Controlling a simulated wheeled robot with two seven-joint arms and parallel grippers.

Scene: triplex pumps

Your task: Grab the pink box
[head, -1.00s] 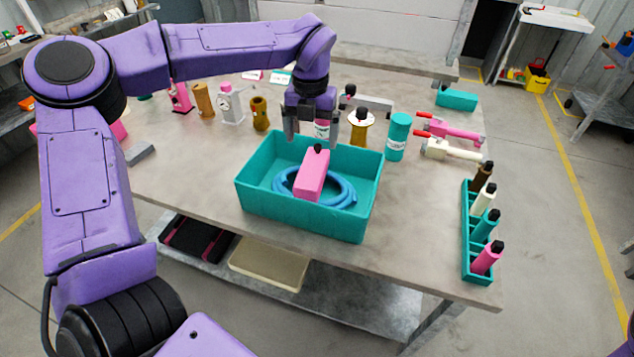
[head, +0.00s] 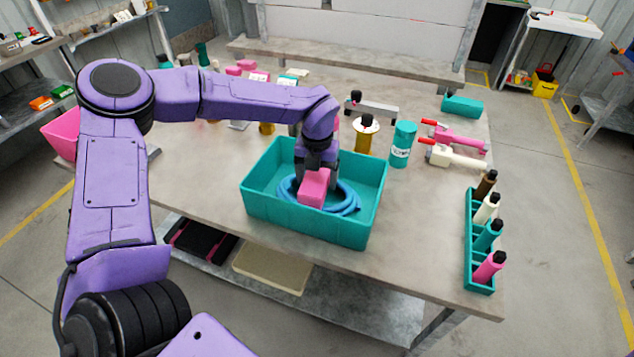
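The pink box (head: 312,190) is inside the teal bin (head: 305,222), on or within a coiled blue hose (head: 349,205). My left gripper (head: 316,172) has its dark fingers down in the bin, around the upper end of the pink box. The wrist hides the top of the box and much of the fingers, so I cannot tell whether they touch it. My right gripper is out of view.
A teal bottle (head: 402,144) and a gold-coloured part (head: 367,136) stand behind the bin. Pink and cream clamps (head: 455,155) lie to the right. A teal rack (head: 471,240) holds several bottles at the right edge. The table between bin and rack is clear.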

